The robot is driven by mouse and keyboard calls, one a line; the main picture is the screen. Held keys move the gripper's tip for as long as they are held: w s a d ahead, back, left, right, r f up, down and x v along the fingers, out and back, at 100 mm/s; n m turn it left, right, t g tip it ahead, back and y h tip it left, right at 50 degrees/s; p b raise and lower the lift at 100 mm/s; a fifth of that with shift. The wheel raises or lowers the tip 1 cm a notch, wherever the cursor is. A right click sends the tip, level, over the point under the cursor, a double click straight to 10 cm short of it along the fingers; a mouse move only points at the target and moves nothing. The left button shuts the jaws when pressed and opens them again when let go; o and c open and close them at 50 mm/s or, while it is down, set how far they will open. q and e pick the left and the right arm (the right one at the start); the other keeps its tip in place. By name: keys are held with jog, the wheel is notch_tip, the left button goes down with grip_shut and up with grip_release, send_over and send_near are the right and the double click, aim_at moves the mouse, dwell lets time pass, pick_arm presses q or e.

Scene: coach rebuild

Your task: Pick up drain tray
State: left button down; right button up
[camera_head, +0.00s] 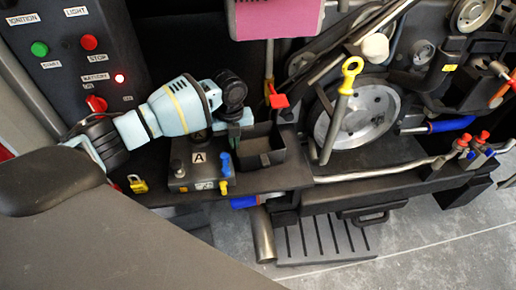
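A grey ribbed tray (300,244) lies flat on the floor under the front of the engine bay; it looks like the drain tray. A black handle (372,217) shows above its right part; I cannot tell whether it belongs to the tray. My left arm comes in from the left, and its gripper (233,130) points down above the bench, between the box marked A and a black open bin (262,158). It is well above and left of the ribbed tray. Its fingers are mostly hidden, so its opening cannot be told. My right gripper is not in view.
The box marked A (199,158) stands on the ledge with a yellow padlock (138,184) to its left. A control panel (75,50) is at upper left. A pulley (362,115) and pipes fill the right. A metal pipe (263,235) stands beside the tray. Floor at lower right is clear.

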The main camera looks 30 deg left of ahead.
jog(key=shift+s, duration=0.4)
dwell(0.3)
pick_arm(q)
jog(key=shift+r, duration=0.15)
jog(key=shift+d+r, duration=0.1)
jog(key=shift+r, duration=0.1)
notch_tip(320, 180, up, 6)
jog(key=shift+r, duration=0.25)
jog(key=s+d+p, duration=0.1)
jog(key=s+d, duration=1.1)
jog(key=s, duration=0.4)
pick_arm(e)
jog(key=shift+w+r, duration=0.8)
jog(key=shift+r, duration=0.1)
pick_arm(q)
jog(key=shift+f, duration=0.1)
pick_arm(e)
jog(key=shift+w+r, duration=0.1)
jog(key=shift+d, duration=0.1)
